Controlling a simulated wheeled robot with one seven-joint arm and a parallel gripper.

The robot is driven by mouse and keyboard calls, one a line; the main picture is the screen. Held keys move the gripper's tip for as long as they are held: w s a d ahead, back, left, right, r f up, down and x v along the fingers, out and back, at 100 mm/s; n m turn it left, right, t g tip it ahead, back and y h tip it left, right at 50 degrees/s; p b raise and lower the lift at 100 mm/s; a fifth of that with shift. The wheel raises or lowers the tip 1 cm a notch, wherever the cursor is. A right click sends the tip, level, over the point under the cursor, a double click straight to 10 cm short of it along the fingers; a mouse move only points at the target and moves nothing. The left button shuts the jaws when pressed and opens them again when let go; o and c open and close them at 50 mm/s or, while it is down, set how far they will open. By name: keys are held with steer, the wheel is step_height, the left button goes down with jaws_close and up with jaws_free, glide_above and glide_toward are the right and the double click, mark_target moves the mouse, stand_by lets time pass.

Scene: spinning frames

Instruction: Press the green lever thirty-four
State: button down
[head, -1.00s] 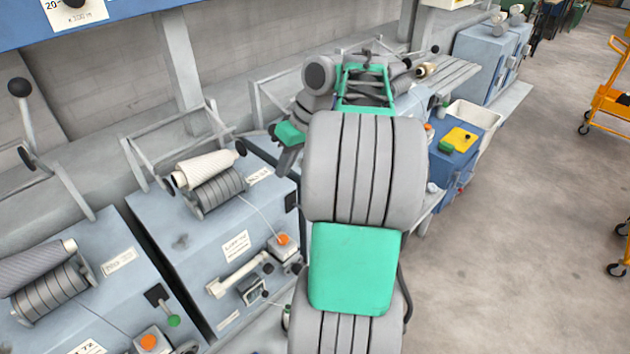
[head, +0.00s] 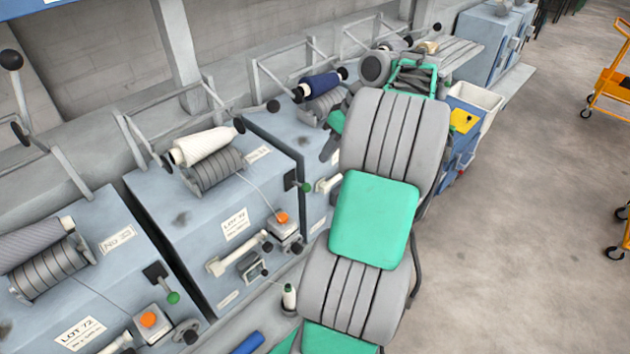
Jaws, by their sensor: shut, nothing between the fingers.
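A green-knobbed lever (head: 307,187) sticks out from a black plate at the right edge of the middle blue-grey machine (head: 190,255). A second green-knobbed lever (head: 173,297) is on the left machine (head: 60,320). Number plates sit on the left machine (head: 118,238) and the middle machine (head: 258,153), but I cannot read either surely. My gripper (head: 328,149) is shut and empty, partly hidden behind my arm. It appears above the third machine (head: 285,132), up and right of the middle machine's lever, apart from it in the picture.
Orange buttons (head: 282,217) (head: 148,320) sit near the levers. Yarn spools (head: 205,146) (head: 320,84) and metal frames stand above the machines. The floor at right is open, with an orange trolley (head: 610,82).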

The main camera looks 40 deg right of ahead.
mark_target(306, 188)
steer(key=a+f+b, duration=0.1)
steer(key=a+f, duration=0.2)
steer(key=f, duration=0.2)
steer(key=shift+w+a+f, duration=0.3)
steer(key=shift+w+a, duration=0.05)
steer(key=shift+w, duration=0.1)
steer(key=shift+f, duration=0.1)
steer(key=shift+s+f+t+b, duration=0.2)
steer(key=shift+t+b, duration=0.1)
steer(key=shift+b, duration=0.2)
steer(key=shift+s+f+t, duration=0.1)
steer(key=shift+t, duration=0.2)
steer(key=f+t+b, duration=0.1)
steer(key=b, duration=0.1)
steer(key=s+f+t+b, duration=0.1)
steer(key=f+b, duration=0.1)
steer(key=shift+s+n+t, duration=0.15)
steer(key=shift+n+t, duration=0.15)
steer(key=shift+t, duration=0.1)
steer(key=shift+r, duration=0.15)
